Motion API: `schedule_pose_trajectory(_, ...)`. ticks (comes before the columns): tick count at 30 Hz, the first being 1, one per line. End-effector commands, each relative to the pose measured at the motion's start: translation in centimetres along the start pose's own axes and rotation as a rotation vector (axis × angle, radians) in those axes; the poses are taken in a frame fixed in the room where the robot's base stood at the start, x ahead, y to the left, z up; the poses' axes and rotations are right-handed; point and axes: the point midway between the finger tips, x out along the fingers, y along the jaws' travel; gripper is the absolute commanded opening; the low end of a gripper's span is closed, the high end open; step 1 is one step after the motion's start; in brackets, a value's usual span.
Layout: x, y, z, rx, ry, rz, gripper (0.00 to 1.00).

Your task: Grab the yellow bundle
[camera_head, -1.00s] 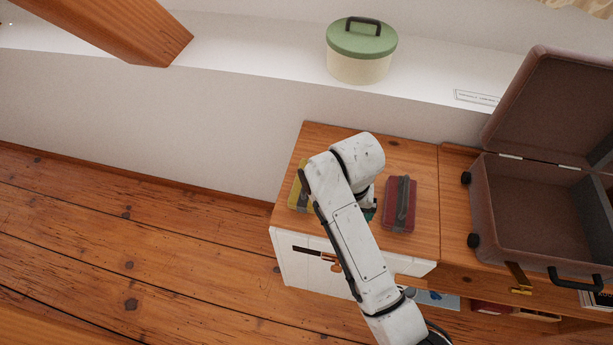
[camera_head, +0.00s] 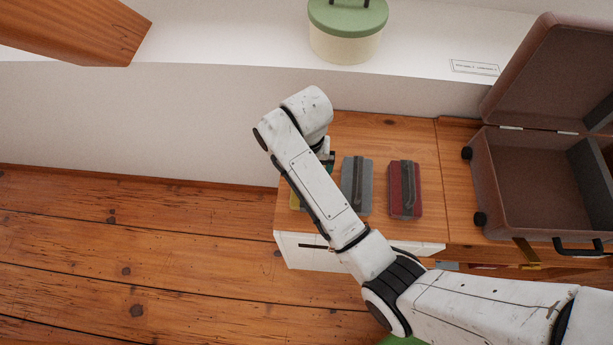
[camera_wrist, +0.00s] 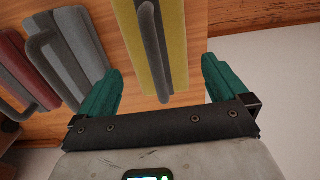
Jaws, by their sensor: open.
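The yellow bundle (camera_wrist: 174,45) shows in the wrist view with a grey strap or handle along its length. In the head view only a sliver of it (camera_head: 294,201) shows beside my arm, on the left part of the wooden cabinet top. My gripper (camera_wrist: 163,82) has green fingers spread wide, one on each side of the bundle's near end in the picture, with nothing held. In the head view my gripper is mostly hidden behind my arm. I cannot tell how far the fingers are above the top.
A grey bundle (camera_head: 356,186) and a red bundle (camera_head: 405,190) lie to the right on the cabinet top (camera_head: 385,135). An open brown suitcase (camera_head: 530,190) stands further right. A green-lidded tin (camera_head: 346,30) sits on the ledge behind. A timber brace (camera_head: 75,28) slants at upper left.

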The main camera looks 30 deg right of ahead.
Motion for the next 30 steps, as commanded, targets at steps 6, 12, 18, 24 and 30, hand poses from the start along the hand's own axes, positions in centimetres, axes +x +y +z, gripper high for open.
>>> schedule_pose_trajectory(6,1.5,0.0,0.1,-0.001,0.0,0.0,1.0)
schedule_pose_trajectory(12,4.0,0.3,0.5,-0.001,-0.003,0.003,1.0)
schedule_pose_trajectory(18,6.2,0.3,0.4,0.0,0.0,0.0,1.0)
schedule_pose_trajectory(24,6.4,0.3,0.4,0.0,0.001,-0.001,1.0)
schedule_pose_trajectory(30,6.4,0.3,0.4,0.0,0.001,-0.001,0.87)
